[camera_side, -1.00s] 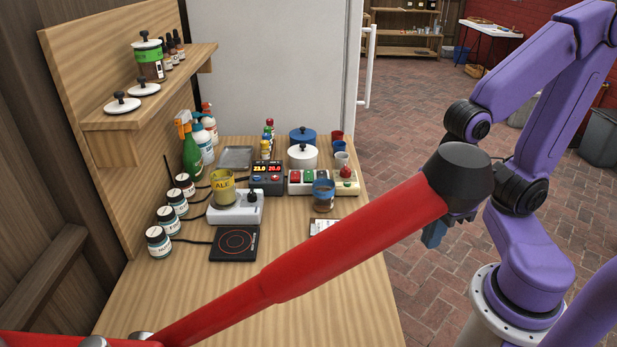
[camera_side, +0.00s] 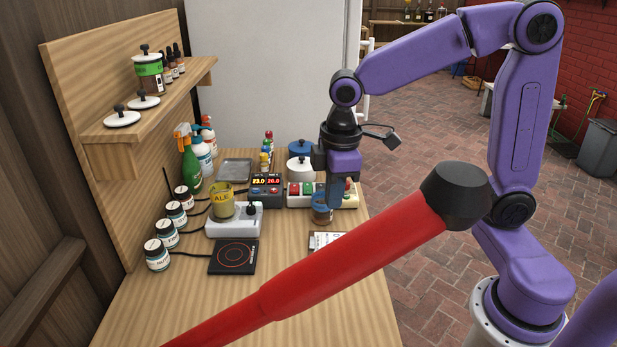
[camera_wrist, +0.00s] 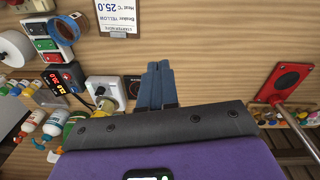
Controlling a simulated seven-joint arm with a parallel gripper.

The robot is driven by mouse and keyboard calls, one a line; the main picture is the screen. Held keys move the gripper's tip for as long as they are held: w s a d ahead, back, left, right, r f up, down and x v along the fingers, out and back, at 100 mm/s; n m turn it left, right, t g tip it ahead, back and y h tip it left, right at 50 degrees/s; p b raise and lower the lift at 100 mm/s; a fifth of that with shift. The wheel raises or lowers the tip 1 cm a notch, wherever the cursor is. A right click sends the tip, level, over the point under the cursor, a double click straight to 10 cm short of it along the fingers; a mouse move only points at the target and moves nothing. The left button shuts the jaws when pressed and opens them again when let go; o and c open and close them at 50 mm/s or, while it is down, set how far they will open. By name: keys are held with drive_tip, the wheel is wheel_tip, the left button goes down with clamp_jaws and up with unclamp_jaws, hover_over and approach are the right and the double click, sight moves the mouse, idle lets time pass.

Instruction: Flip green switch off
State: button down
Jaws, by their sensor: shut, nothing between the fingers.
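A pale switch panel (camera_side: 350,201) stands at the right side of the bench, with red and green switches on it. A green switch (camera_side: 307,188) shows near its left end, beside a red one. The panel also shows at the upper left of the wrist view (camera_wrist: 30,25); I cannot tell its switches' positions. My gripper (camera_side: 342,207) is shut and empty, pointing down in front of the panel's right part and hiding some of it. In the wrist view, its blue fingers (camera_wrist: 160,80) are together over bare wood, apart from the panel.
A blue-rimmed jar (camera_side: 320,214) stands close to my fingers. A controller with red digits (camera_side: 266,190), a white socket box (camera_side: 234,222), a yellow can (camera_side: 221,200) and a hot plate (camera_side: 233,257) lie to the left. The front of the bench (camera_side: 330,310) is clear.

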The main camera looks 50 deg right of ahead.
drive_tip(key=w+d+m, duration=0.1)
drive_tip(key=w+d, duration=0.2)
drive_tip(key=w, duration=0.4)
drive_tip(key=w+d, duration=0.3)
drive_tip(key=w, duration=0.4)
drive_tip(key=m+h, duration=0.1)
hover_over(309, 185)
drive_tip(key=s+a, duration=0.1)
drive_tip(key=shift+s+a+f, duration=0.1)
drive_tip(key=shift+a+f, duration=0.1)
drive_tip(key=shift+f, duration=0.85)
drive_tip(key=shift+f, duration=0.1)
drive_tip(key=f, duration=0.9)
drive_tip(key=w+d+f, duration=0.1)
drive_tip(key=f, duration=0.3)
drive_tip(key=shift+w+d+f, duration=0.1)
drive_tip(key=shift+f, duration=0.25)
drive_tip(key=shift+d+f, duration=0.1)
drive_tip(key=shift+f, duration=0.15)
